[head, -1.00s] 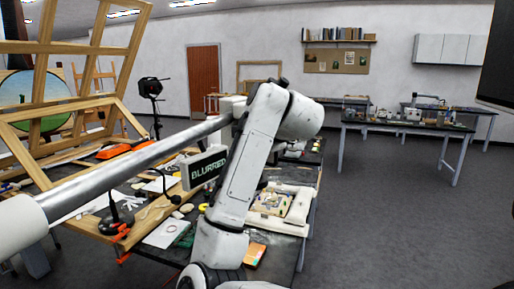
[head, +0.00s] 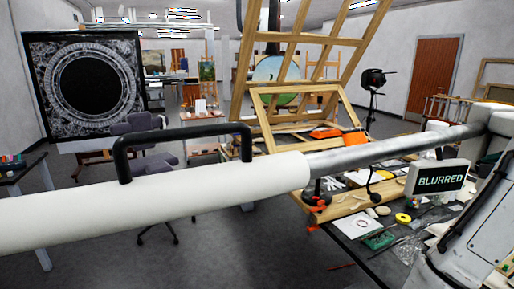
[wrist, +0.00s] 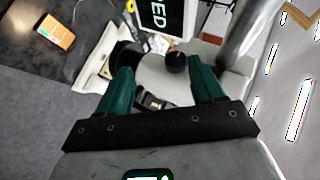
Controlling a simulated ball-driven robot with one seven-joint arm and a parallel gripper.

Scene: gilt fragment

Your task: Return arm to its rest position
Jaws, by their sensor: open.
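My gripper (wrist: 160,82) shows in the wrist view with its two green fingers spread apart and nothing between them. Behind the fingers are a pale rounded body with a black knob (wrist: 177,63) and part of a white tray (wrist: 90,72); I cannot tell how far they are from the fingertips. My white arm (head: 465,235) shows only in part at the right edge of the head view, beside the "BLURRED" sign (head: 439,180). The gripper itself is out of the head view. The sign also shows in part in the wrist view (wrist: 160,15).
A long boom with a white sleeve (head: 210,185) and metal rod (head: 390,148) crosses the head view close in front. Wooden frames (head: 300,115) stand on the cluttered bench behind it. An orange-topped item (wrist: 56,31) lies on the black tabletop. Open floor (head: 215,255) shows at lower left.

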